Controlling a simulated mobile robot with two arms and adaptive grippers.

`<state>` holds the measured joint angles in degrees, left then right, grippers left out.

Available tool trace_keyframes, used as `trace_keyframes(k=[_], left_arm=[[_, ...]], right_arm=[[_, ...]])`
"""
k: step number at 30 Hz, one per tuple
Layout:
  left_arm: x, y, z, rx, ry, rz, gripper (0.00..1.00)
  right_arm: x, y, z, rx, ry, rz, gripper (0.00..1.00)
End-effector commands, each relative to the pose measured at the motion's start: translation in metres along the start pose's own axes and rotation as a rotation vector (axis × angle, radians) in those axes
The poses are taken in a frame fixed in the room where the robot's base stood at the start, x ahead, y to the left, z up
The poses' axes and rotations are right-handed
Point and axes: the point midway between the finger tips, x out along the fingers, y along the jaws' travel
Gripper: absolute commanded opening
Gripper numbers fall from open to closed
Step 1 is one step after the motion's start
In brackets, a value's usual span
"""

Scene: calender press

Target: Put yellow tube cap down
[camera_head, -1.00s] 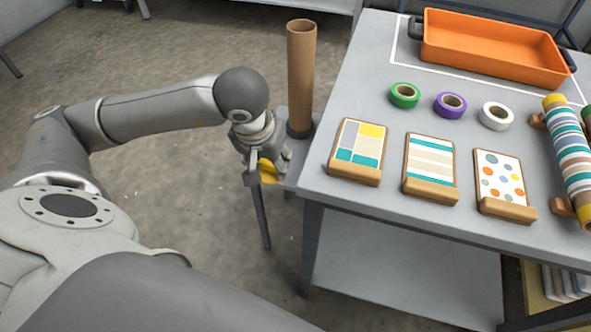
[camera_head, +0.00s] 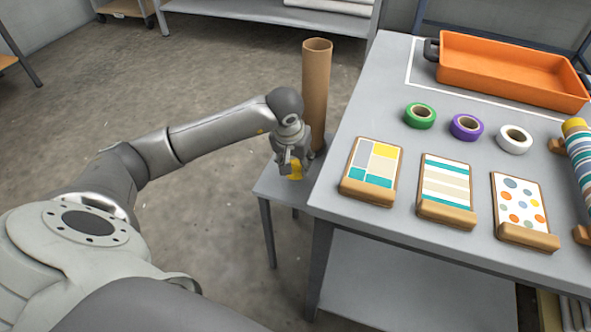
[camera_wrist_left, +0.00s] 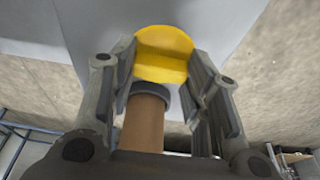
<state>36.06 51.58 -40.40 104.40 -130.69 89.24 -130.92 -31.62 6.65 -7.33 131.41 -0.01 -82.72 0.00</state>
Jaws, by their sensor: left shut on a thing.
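The yellow tube cap (camera_head: 296,171) is held in my left gripper (camera_head: 290,165), above a small grey side table (camera_head: 264,186). In the left wrist view the round yellow cap (camera_wrist_left: 162,55) sits between the two fingers of my left gripper (camera_wrist_left: 165,75), which are shut on it. I cannot tell how high it is above the side table's top. The brown cardboard tube (camera_head: 316,85) stands upright just behind the gripper; it also shows in the left wrist view (camera_wrist_left: 145,125) with a dark ring at its end. My right gripper is out of view.
The large grey table (camera_head: 390,217) is close on the right. It carries several pattern cards on wooden stands, green (camera_head: 420,115), purple (camera_head: 466,127) and white (camera_head: 514,138) tape rolls, an orange tray (camera_head: 510,68) and a striped roll (camera_head: 582,155). Open floor lies to the left.

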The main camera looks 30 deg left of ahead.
Motion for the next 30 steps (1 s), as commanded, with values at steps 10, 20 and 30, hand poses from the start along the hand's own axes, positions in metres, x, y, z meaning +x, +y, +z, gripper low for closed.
trace_keyframes(k=[10,20,30], left_arm=[[0.032,0.0,0.007,0.0,0.0,0.0,0.25],[0.036,0.0,0.008,0.0,0.0,0.0,0.25],[0.034,0.0,0.008,0.0,-0.001,0.0,0.65]], right_arm=[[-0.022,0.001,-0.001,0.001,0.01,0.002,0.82],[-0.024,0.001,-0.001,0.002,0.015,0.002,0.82],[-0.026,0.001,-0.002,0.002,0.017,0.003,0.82]])
